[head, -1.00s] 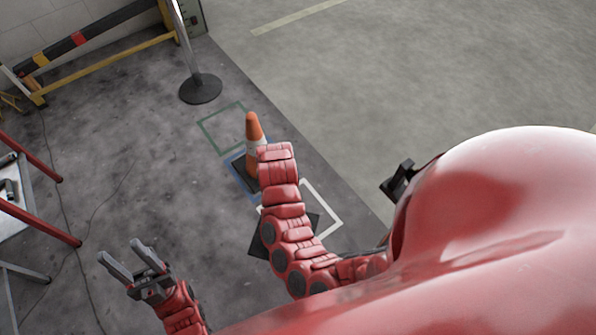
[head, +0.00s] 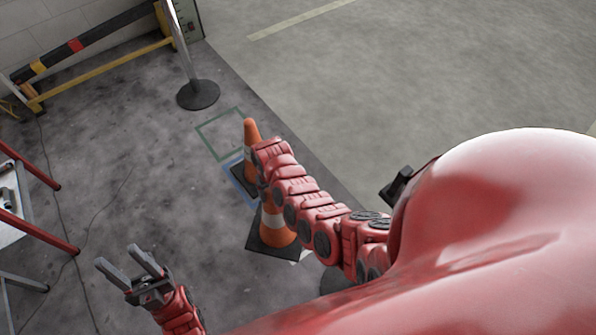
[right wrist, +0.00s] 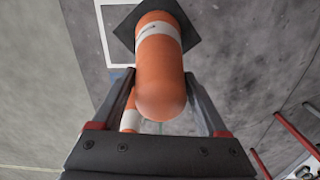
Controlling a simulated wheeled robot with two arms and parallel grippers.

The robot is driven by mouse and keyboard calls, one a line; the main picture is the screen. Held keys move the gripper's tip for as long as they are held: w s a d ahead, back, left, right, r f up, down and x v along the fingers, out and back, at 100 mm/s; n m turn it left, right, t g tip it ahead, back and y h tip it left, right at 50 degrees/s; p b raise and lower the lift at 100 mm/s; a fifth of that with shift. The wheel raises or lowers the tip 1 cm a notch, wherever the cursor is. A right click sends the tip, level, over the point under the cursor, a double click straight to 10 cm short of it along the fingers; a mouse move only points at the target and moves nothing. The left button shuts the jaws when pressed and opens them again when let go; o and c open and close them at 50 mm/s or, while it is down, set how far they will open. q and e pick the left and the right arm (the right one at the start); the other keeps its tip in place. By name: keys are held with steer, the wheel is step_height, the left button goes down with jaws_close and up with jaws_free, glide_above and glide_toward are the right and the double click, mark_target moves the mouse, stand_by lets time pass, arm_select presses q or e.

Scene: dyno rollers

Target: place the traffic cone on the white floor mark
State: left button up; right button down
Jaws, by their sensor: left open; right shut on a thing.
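The nearer orange and white traffic cone (head: 277,228) stands upright on its black square base; my right arm hides its top. In the right wrist view this cone (right wrist: 158,75) lies between the two fingers of my right gripper (right wrist: 160,80), shut on it. The white floor mark (right wrist: 116,40) shows beside and partly under the base there; whether the base touches the floor cannot be told. In the head view only a scrap of the mark (head: 303,257) shows by the base. My left gripper (head: 132,270) is open and empty at lower left.
A second cone (head: 251,132) stands on the blue mark (head: 241,190), close behind my right arm. An empty green mark (head: 203,133) lies beyond it. A post with a round base (head: 198,95) stands farther back. A red-legged table (head: 30,228) is at left.

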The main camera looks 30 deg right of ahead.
steer(key=shift+m, duration=0.8)
steer(key=shift+s+d+f, duration=0.1)
steer(key=shift+d+f, duration=0.5)
steer(key=shift+f, duration=0.25)
steer(key=shift+w+d+f, duration=0.1)
steer(key=shift+d+f, duration=0.5)
steer(key=shift+f, duration=0.3)
steer(key=shift+s+d+f, duration=0.1)
steer(key=shift+d+f, duration=0.5)
steer(key=shift+f, duration=0.25)
steer(key=shift+s+f, duration=0.2)
steer(key=shift+s, duration=0.05)
steer(key=shift+d+f, duration=0.1)
steer(key=shift+d, duration=0.1)
steer(key=shift+w, duration=0.1)
steer(key=shift+d, duration=0.1)
steer(key=shift+s, duration=0.3)
steer(key=shift+d+f+m, duration=0.15)
steer(key=shift+d+m, duration=0.05)
steer(key=shift+m, duration=0.1)
